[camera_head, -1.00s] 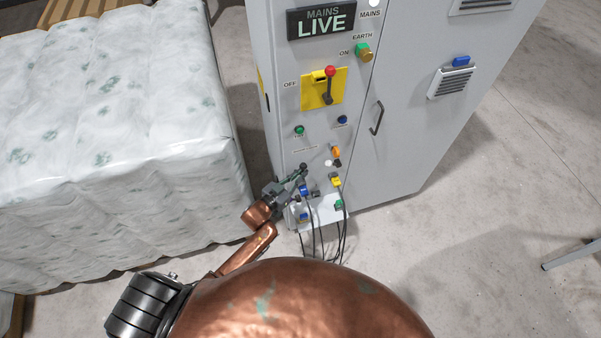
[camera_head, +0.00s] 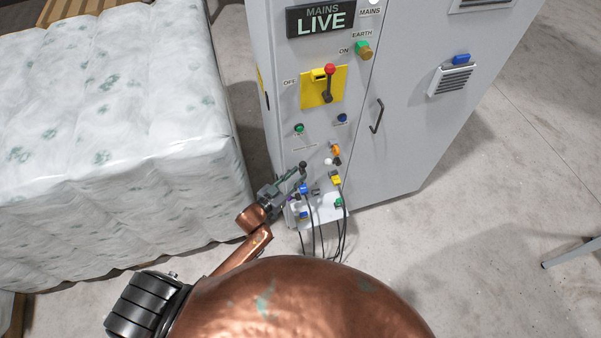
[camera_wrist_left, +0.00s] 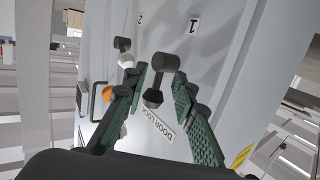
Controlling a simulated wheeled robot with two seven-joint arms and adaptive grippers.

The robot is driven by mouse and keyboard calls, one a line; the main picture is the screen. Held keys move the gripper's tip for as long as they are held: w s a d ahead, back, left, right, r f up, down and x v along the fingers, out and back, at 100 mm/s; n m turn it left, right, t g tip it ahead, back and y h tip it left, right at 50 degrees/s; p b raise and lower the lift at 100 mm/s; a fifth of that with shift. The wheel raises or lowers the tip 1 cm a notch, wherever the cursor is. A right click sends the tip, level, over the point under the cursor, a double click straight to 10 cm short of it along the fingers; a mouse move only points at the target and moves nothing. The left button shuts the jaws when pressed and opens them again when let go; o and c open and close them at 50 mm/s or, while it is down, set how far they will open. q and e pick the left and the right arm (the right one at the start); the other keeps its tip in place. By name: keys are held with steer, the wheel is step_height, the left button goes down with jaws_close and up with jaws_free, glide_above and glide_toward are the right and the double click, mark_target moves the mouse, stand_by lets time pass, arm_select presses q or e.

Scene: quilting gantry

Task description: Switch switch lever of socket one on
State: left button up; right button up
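The black switch lever of socket one (camera_wrist_left: 165,64) stands out from the grey cabinet face beside the label "1" in the left wrist view. In the head view its dark knob (camera_head: 303,166) shows low on the left of the panel. My left gripper (camera_wrist_left: 158,82) is open, with one green-padded finger on each side of the lever's line. I cannot tell whether a finger touches it. In the head view, my left gripper (camera_head: 296,176) is at the lower panel by this knob. My right gripper is not in view.
The second lever (camera_wrist_left: 122,44), by the label "2", is beside a white ball. An orange knob (camera_wrist_left: 108,93) is near the left finger. Plugs and cables hang below on the cabinet (camera_head: 410,120). A wrapped quilted block (camera_head: 110,130) stands close on the left.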

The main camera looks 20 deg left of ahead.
arm_select(q)
steer(key=v, duration=0.9)
steer(key=shift+s, duration=0.25)
steer(key=s+a+f+n+g+y, duration=0.1)
steer(key=s+a+f+g+y, duration=0.3)
steer(key=f, duration=0.7)
steer(key=s+a+f+g+h, duration=0.1)
steer(key=s+a+f, duration=0.1)
steer(key=s+f, duration=0.7)
steer(key=s+a+f+n+g+y, duration=0.1)
steer(key=s+a+f+g+y, duration=0.2)
steer(key=f, duration=1)
steer(key=s+f+g, duration=0.2)
steer(key=s+f, duration=0.3)
steer(key=s, duration=0.5)
steer(key=s+f+g, duration=0.2)
steer(key=s+f, duration=0.3)
steer(key=s, duration=0.6)
steer(key=s+f+g, duration=0.2)
steer(key=s+f, duration=0.4)
steer(key=s, duration=0.5)
steer(key=shift+s+d+n, duration=0.2)
steer(key=shift+d+n, duration=0.05)
steer(key=shift+n, duration=0.05)
steer(key=shift+c, duration=0.4)
